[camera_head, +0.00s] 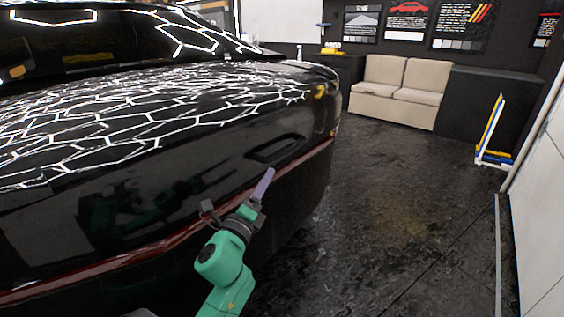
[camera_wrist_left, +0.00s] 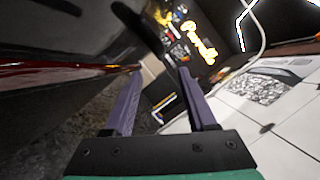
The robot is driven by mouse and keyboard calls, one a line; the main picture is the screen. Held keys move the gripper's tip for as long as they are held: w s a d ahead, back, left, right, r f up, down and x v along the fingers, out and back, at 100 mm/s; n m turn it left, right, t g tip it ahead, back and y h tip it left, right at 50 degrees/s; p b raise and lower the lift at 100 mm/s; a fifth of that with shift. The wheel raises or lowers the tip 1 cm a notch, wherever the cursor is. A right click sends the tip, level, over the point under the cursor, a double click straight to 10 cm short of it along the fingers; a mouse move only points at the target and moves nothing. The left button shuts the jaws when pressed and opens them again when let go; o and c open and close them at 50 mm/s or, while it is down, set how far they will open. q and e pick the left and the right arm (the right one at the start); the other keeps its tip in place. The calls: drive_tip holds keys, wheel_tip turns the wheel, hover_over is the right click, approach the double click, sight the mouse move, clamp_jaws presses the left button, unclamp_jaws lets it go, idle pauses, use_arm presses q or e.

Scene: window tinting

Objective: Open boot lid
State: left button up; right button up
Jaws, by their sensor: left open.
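The glossy black car (camera_head: 150,185) fills the left of the head view, and its boot lid (camera_head: 130,115) is down, with bright hexagonal light reflections on it. A dark recessed handle (camera_head: 275,148) is on the upright panel, above a thin red light strip (camera_head: 175,238). My left gripper (camera_head: 267,174) is just below the handle, in front of the panel. In the left wrist view its two purple fingers (camera_wrist_left: 160,72) are apart with nothing between them. The red strip (camera_wrist_left: 65,78) runs up to the left finger's tip; I cannot tell whether they touch. My right gripper is out of view.
The dark floor (camera_head: 400,215) right of the car is clear. A beige sofa (camera_head: 400,90) stands at the back beside dark cabinets (camera_head: 495,105). A blue, white and yellow stand (camera_head: 493,140) is near the white wall (camera_head: 545,190) at right.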

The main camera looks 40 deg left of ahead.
sight(282, 152)
use_arm(q)
drive_tip(key=x, duration=1.3)
drive_tip(key=shift+p, duration=0.35)
drive_tip(key=shift+d, duration=0.1)
drive_tip(key=shift+c, duration=0.4)
clamp_jaws()
drive_tip(key=shift+f, duration=0.1)
